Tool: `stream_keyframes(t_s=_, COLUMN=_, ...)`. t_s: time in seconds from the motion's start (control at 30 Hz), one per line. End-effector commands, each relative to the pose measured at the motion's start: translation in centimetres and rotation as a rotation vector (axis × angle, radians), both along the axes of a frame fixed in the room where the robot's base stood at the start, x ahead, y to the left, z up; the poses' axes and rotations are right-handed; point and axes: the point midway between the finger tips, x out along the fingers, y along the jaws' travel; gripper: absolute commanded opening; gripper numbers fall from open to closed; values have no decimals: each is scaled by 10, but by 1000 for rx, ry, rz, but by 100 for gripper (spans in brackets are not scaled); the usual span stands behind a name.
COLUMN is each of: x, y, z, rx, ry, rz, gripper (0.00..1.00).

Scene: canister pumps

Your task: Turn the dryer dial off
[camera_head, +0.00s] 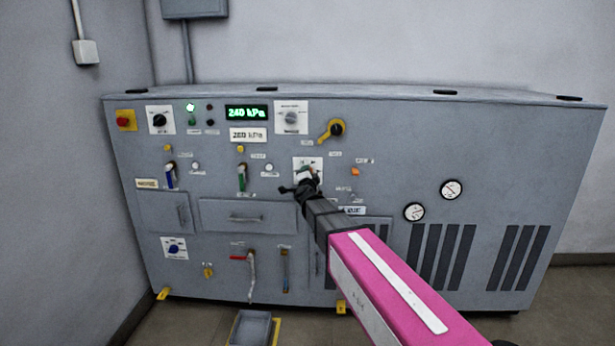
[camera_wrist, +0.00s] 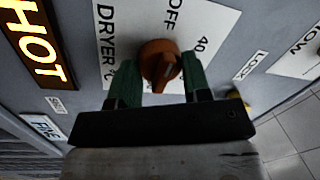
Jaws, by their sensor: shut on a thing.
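The dryer dial (camera_wrist: 158,62) is an orange-brown knob on a white plate (camera_wrist: 112,30) marked "DRYER °C", "OFF" and "40". My gripper (camera_wrist: 159,70) has its green fingers on both sides of the knob and is shut on it.
An amber "HOT" sign (camera_wrist: 36,45) is lit beside the plate. The panel also carries a yellow and black rotary handle (camera_head: 336,129), a green "240 kPa" display (camera_head: 246,113), several levers, and two gauges (camera_head: 451,189). A grey tray (camera_head: 252,328) lies on the floor.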

Motion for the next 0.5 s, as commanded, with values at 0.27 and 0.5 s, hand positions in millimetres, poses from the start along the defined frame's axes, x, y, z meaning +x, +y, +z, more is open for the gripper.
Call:
stream_keyframes(t_s=0.27, x=0, y=0, z=0, rx=-56, ry=3, rz=1, gripper=20)
stream_keyframes(t_s=0.5, x=0, y=0, z=0, rx=-64, ry=3, rz=1, gripper=20)
